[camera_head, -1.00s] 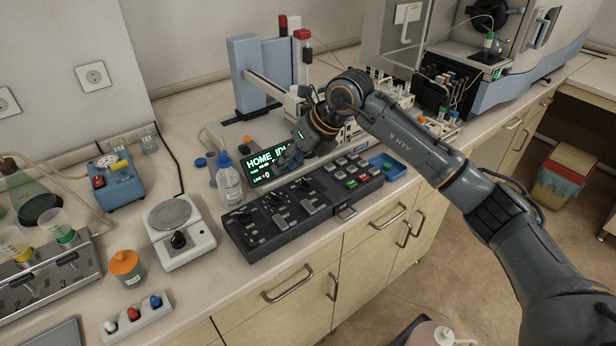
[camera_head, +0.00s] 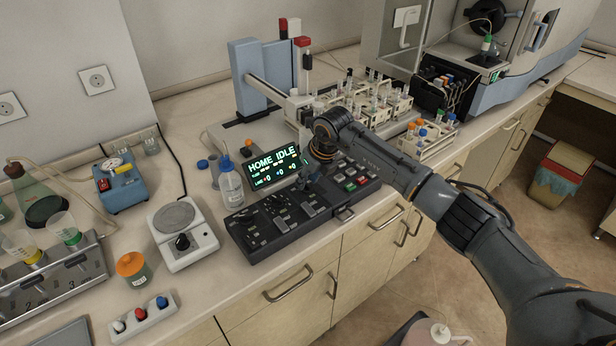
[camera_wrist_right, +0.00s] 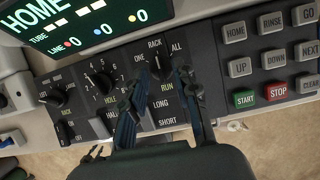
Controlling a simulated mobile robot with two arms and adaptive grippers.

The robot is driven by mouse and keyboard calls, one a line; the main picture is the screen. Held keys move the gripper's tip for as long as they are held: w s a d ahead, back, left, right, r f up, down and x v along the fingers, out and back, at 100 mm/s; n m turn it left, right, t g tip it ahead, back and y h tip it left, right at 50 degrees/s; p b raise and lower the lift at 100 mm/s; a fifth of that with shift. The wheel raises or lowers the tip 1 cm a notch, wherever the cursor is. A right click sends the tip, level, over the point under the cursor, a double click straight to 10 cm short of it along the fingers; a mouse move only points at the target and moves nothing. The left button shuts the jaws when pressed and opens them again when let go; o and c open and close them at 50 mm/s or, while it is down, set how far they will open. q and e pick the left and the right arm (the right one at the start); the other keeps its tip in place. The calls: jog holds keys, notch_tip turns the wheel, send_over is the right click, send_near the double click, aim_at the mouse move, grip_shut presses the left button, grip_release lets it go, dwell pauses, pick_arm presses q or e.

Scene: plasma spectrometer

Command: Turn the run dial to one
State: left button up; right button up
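The black control panel (camera_head: 262,241) lies below the lit screen (camera_head: 276,166) reading HOME IDLE. In the head view my right gripper (camera_head: 312,176) is over the panel and hides the dial. My left gripper is not in view.
The hole dial (camera_wrist_right: 104,83) and another dial (camera_wrist_right: 57,96) sit left of the run dial. Keys including a green START (camera_wrist_right: 244,98) and red STOP (camera_wrist_right: 277,91) are at right. A wash bottle (camera_head: 230,187) stands by the panel. Vial racks (camera_head: 385,106) are behind my arm.

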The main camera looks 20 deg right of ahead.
jog(key=shift+w+f, duration=0.15)
jog(key=shift+f, duration=0.35)
grip_shut()
